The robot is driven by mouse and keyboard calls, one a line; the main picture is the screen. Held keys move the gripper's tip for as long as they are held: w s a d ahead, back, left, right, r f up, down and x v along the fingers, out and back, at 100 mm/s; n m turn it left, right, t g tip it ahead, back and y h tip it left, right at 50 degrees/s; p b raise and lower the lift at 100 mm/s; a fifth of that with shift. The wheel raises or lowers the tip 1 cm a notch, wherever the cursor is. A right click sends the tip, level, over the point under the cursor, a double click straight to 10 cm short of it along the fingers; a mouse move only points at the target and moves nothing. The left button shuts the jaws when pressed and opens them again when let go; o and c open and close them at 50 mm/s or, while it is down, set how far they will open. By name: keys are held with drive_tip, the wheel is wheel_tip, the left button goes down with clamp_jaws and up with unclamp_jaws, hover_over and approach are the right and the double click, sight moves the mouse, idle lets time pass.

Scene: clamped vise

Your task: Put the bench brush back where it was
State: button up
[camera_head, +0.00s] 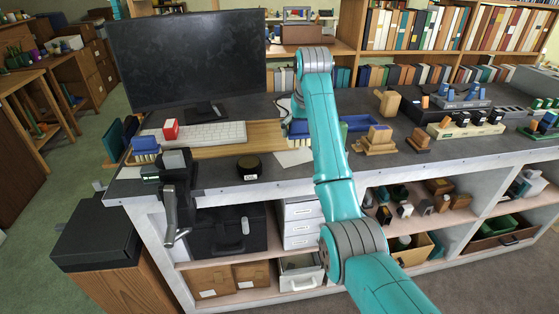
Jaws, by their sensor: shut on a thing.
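My arm reaches across the bench, and its forearm hides most of my gripper (297,108). A small dark part of the gripper shows just left of the arm. The gripper is shut on what looks like the bench brush (297,129), a blue block with a pale lower part, partly covered by the arm. I cannot tell whether it touches the bench top. A similar blue-topped piece with a pale lower part (145,146) stands at the left end of the bench, behind the vise (174,165). The vise is clamped at the front edge, its handle hanging down.
A monitor (188,60) and white keyboard (207,134) stand at the back left. A blue tray (357,123) and wooden blocks (379,138) are right of my arm.

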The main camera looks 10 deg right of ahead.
drive_tip(key=shift+w+a, duration=0.25)
drive_tip(key=shift+w, duration=0.05)
drive_tip(key=shift+a+f, duration=0.1)
drive_tip(key=shift+f, duration=0.25)
drive_tip(key=f, duration=0.5)
drive_tip(key=shift+a, duration=0.2)
drive_tip(key=shift+f, duration=2.05)
drive_tip(key=o, duration=0.8)
drive_tip(key=shift+f, duration=0.1)
